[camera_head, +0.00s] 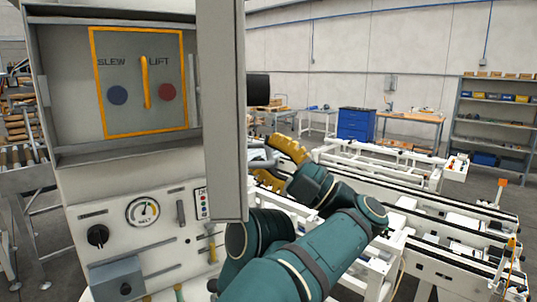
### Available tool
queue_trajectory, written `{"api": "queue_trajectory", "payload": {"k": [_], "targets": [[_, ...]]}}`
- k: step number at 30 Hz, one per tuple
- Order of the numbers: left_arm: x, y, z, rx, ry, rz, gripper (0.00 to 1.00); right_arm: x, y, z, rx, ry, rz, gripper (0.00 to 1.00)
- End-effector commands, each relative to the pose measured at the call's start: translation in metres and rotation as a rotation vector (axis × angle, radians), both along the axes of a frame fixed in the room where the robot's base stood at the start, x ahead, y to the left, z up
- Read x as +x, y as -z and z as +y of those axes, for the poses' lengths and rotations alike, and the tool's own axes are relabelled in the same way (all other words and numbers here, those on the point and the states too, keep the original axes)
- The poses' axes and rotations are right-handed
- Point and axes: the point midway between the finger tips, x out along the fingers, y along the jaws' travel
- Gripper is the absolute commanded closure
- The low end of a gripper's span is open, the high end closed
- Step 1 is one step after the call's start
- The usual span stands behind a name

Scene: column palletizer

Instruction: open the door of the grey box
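The grey box (58,150) fills the left side of the view. Its door (225,110) stands swung open and is seen nearly edge-on at the opening's right side. Inside shows a panel with an orange frame, the words SLEW and LIFT, a yellow handle (146,82), a blue disc and a red disc. My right gripper is out of view.
Below the box is a white control face with a gauge (142,211) and a black knob (98,236). White conveyor frames (385,168) stand at the right. A blue cabinet (355,124) and shelving (492,120) are farther back, with open floor between.

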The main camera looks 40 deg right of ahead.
Motion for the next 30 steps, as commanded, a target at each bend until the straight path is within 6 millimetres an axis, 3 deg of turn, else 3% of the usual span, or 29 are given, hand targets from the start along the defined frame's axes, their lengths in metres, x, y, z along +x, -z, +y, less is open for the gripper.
{"api": "queue_trajectory", "payload": {"k": [8,21,30], "targets": [[-0.008,0.006,-0.005,0.003,0.004,0.002,0.75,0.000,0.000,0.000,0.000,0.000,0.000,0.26],[-0.070,0.045,-0.036,0.002,0.003,-0.003,0.75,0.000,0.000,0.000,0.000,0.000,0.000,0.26],[-0.091,0.060,-0.047,0.001,0.000,-0.001,0.75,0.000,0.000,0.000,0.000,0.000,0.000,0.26]]}}
